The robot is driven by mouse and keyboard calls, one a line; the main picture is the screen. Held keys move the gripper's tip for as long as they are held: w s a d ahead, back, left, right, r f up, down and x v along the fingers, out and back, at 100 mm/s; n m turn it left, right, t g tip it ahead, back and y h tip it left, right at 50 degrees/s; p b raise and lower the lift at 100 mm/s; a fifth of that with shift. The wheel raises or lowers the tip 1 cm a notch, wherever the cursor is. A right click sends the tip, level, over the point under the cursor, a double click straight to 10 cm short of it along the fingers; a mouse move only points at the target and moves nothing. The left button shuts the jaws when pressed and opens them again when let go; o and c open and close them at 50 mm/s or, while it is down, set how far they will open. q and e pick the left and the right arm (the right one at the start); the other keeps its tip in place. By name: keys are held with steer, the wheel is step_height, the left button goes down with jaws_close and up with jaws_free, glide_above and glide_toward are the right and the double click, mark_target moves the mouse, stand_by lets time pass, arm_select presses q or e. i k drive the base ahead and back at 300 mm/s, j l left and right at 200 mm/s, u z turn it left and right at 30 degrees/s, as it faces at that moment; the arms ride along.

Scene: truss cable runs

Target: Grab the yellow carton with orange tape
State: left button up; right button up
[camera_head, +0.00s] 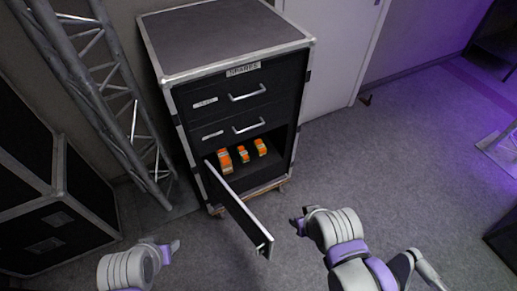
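Three small orange items stand in a row on the floor of the open lower compartment of the black SPARES cabinet (233,88). They are a left carton (225,162), a smaller middle one (243,154) and a right one (261,147). All show orange with paler patches; I cannot tell which is the yellow carton with orange tape. My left gripper (172,249) is low in the picture, left of the open door. My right gripper (300,223) is right of the door, in front of the cabinet. Both are apart from the items, and their finger openings are unclear.
The compartment's door (240,212) is swung out toward me, between my two grippers. Two shut drawers with handles (249,92) are above. A metal truss (100,90) and black cases (50,190) stand at left. Grey floor (400,160) is clear at right.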

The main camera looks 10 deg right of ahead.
mark_target(260, 148)
steer(key=u, duration=0.7)
steer(key=l+u, duration=0.7)
steer(key=k+l+u, duration=0.15)
steer(key=u, duration=0.2)
steer(key=k+l+u, duration=0.15)
steer(key=l, duration=0.2)
steer(key=k+l+u, duration=0.1)
steer(key=l, duration=0.25)
steer(key=k+l+u, duration=0.15)
steer(key=k+l, duration=0.15)
steer(key=l, duration=0.15)
steer(key=k+l, duration=0.35)
steer(key=l, duration=0.25)
